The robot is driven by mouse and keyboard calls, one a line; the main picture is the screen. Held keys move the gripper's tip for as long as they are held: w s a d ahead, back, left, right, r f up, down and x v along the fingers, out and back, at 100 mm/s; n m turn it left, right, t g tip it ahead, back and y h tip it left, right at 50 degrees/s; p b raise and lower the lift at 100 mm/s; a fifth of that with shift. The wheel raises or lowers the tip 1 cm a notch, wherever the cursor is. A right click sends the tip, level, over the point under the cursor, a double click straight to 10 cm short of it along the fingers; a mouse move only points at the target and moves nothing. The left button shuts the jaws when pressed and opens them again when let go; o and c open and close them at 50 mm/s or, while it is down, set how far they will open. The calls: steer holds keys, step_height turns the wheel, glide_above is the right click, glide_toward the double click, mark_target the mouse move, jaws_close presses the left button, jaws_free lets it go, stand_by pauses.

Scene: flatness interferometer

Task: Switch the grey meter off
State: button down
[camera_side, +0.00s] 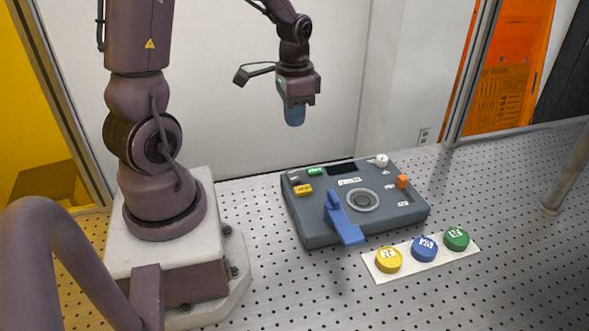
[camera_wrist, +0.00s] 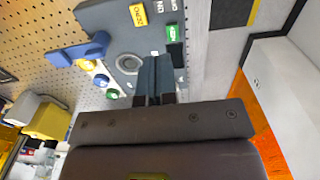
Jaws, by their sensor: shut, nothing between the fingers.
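The grey meter (camera_side: 310,225) is a low box lying on the perforated table. Its top carries a blue lever (camera_side: 343,218), a round dial (camera_side: 363,201), a dark display (camera_side: 342,168), a green button (camera_side: 315,171), a yellow button (camera_side: 303,189), an orange part (camera_side: 402,181) and a white knob (camera_side: 382,160). My gripper (camera_side: 294,118) is shut and empty, pointing down, in the air above the meter's back left side. In the wrist view, my fingers (camera_wrist: 155,72) overlap part of the meter (camera_wrist: 100,14); the green button (camera_wrist: 173,33) and yellow button (camera_wrist: 139,15) show beyond them. The orange part is not visible there.
A white plate (camera_side: 378,275) in front of the meter bears a yellow button (camera_side: 389,260), a blue button (camera_side: 424,248) and a green button (camera_side: 456,238). The table (camera_side: 300,290) is clear around them. A metal post (camera_side: 562,185) stands at right.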

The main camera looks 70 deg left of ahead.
mark_target(293, 175)
steer(key=shift+f, duration=0.15)
step_height(293, 175, down, 14)
steer(key=shift+r, duration=0.1)
stand_by(0.4)
steer(key=shift+d, duration=0.1)
stand_by(0.3)
steer(key=shift+f, duration=0.2)
steer(key=shift+a+r, duration=0.35)
steer(key=shift+a, duration=0.45)
